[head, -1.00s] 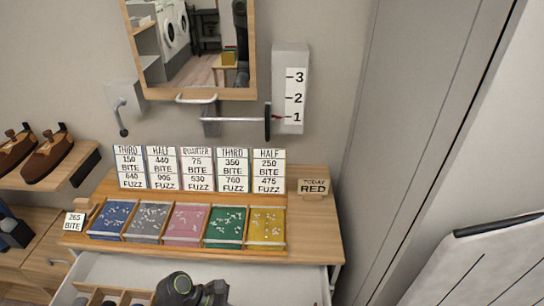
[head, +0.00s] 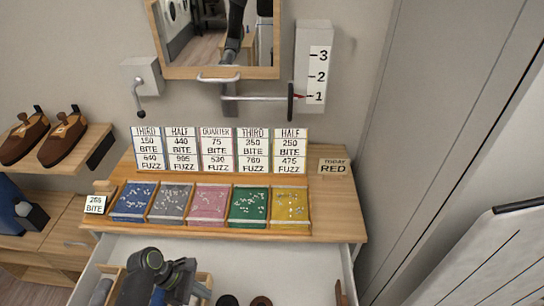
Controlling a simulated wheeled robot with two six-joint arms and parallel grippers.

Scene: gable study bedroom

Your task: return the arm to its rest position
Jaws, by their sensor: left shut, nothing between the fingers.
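My left arm reaches in at the bottom of the head view, over the open drawer (head: 290,262). My left gripper (head: 181,280) is dark and shut, with nothing held. It shows above the drawer's left part, and the arm hides some of what lies below. My right gripper is not in view.
A wall lever (head: 257,98) and mirror are above. Brown shoes (head: 62,140) sit on the left shelf.

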